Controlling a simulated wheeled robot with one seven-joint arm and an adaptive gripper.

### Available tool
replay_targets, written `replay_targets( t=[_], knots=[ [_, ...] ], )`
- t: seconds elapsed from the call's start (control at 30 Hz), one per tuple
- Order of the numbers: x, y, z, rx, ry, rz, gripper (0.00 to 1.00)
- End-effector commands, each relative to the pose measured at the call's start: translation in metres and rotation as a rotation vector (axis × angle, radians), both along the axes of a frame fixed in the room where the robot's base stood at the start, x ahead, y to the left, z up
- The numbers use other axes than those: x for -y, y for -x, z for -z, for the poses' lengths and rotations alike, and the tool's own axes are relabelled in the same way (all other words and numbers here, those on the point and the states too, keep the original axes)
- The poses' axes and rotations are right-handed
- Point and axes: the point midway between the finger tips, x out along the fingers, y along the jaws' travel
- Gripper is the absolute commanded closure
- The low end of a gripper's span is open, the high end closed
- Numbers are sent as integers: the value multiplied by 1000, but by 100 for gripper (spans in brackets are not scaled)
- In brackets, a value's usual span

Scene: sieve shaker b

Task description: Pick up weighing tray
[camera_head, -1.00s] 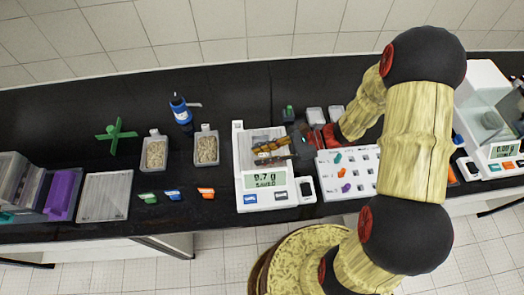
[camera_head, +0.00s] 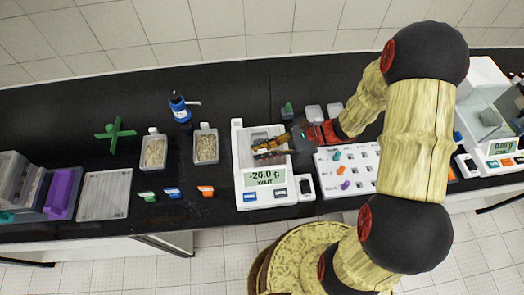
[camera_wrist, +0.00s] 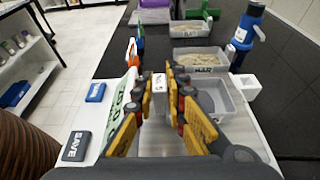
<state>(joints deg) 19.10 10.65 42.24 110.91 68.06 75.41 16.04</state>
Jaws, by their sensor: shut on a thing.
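The weighing tray (camera_wrist: 222,99) is a grey, shallow, open dish over the white balance (camera_head: 279,200). In the head view the tray (camera_head: 259,135) shows just behind my gripper (camera_head: 262,149). In the wrist view my gripper (camera_wrist: 160,84) has its orange-padded fingers beside the tray, the right finger covering part of it. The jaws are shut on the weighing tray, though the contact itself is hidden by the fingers. The balance display reads -20.0 g and WAIT. The gap under the tray cannot be made out.
Two containers of grainy material (camera_head: 154,152) (camera_head: 206,147) and a blue bottle (camera_head: 180,108) stand left of the balance. A white board with coloured pieces (camera_head: 349,172) lies close on the right. A second weighing device (camera_head: 492,140) stands at far right. Black bench shows between the items.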

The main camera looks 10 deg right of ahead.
Motion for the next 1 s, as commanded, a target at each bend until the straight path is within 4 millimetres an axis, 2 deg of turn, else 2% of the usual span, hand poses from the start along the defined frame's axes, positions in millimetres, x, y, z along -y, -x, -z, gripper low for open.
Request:
replay_targets(
  t=[0.13, 0.43, 0.7, 0.8, 1.0],
  knots=[
    [0, -1, -24, 5, 0, -1, 100],
    [2, 51, -86, 5, 1, 1, 100],
    [4, 111, -109, 1, 1, 3, 100],
    [4, 124, -115, 2, 1, 2, 100],
    [4, 138, -120, 1, 0, 1, 100]
  ],
)
